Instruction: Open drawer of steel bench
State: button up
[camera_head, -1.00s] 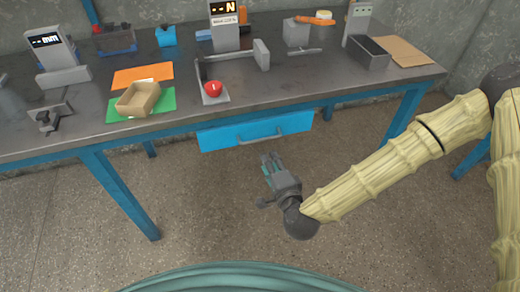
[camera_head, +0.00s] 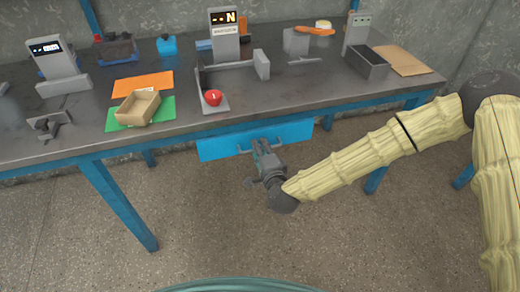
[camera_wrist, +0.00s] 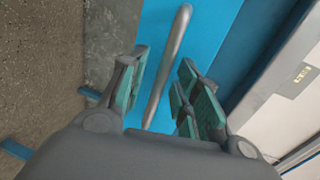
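The blue drawer (camera_head: 220,146) hangs under the front edge of the steel bench (camera_head: 330,90). It looks shut. My gripper (camera_head: 262,146) is in front of the drawer at its handle (camera_head: 244,150), and covers the middle of the handle in the head view. In the wrist view my gripper (camera_wrist: 160,95) is open, with its teal finger pads apart. The grey bar handle (camera_wrist: 168,65) runs lengthwise between the fingers, and the blue drawer front (camera_wrist: 215,25) is behind it. I cannot tell whether either finger touches the bar.
The bench top carries a red ball-like object (camera_head: 213,97) on a grey stand, a cardboard box (camera_head: 138,107) on a green sheet, an open grey bin (camera_head: 367,62) and several gauges. A blue bench leg (camera_head: 120,205) stands left of the drawer. The floor in front is clear.

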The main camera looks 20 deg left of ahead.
jog(key=shift+w+a, duration=0.1)
jog(key=shift+w, duration=0.1)
grip_shut()
jog(key=shift+s+f, duration=0.1)
